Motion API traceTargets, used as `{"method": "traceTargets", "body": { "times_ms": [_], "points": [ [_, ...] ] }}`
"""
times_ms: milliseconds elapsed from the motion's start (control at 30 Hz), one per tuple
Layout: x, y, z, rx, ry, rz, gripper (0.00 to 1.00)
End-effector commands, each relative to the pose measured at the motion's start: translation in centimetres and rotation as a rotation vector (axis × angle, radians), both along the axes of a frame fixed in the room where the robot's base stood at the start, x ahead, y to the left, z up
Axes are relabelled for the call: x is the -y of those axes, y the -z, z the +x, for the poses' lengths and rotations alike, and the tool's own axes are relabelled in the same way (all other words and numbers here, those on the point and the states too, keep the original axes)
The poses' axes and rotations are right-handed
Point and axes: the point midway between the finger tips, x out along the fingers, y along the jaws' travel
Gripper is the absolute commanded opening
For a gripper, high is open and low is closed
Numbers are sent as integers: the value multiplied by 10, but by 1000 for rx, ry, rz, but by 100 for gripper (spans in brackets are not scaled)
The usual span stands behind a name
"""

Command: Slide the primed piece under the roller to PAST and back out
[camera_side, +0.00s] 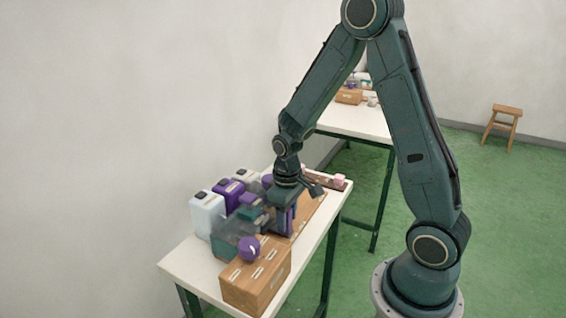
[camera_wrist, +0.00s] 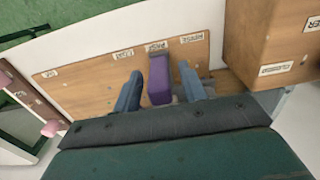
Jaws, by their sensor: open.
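My gripper (camera_side: 284,222) is low over the wooden board on the table. In the wrist view its two blue-grey fingers (camera_wrist: 159,70) stand open on either side of an upright purple block (camera_wrist: 160,86), with a gap visible on the left. A small grey piece (camera_wrist: 157,46) shows at the far end of the block, by the board's labels. I cannot tell which of these is the primed piece. The wooden board (camera_wrist: 90,92) carries several white labels, too small to read surely. No roller can be made out clearly; my gripper hides part of the board in the side view.
A wooden box (camera_side: 258,283) with labels and a purple knob (camera_side: 249,249) stands at the near end. White (camera_side: 207,215) and purple (camera_side: 227,194) containers line the wall side, beside a clear cover. Pink pieces (camera_side: 339,182) sit at the far end.

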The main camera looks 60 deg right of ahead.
Motion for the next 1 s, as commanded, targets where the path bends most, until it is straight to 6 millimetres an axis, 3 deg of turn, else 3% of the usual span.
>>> {"method": "traceTargets", "body": {
  "times_ms": [133,300,367,733,1000],
  "points": [
    [0,0,0,0,0,0,42],
    [0,0,0,0,0,0,8],
    [0,0,0,0,0,0,0],
    [6,-1,0,1,2,0,0],
    [38,-1,1,2,6,-1,0]
  ]
}}
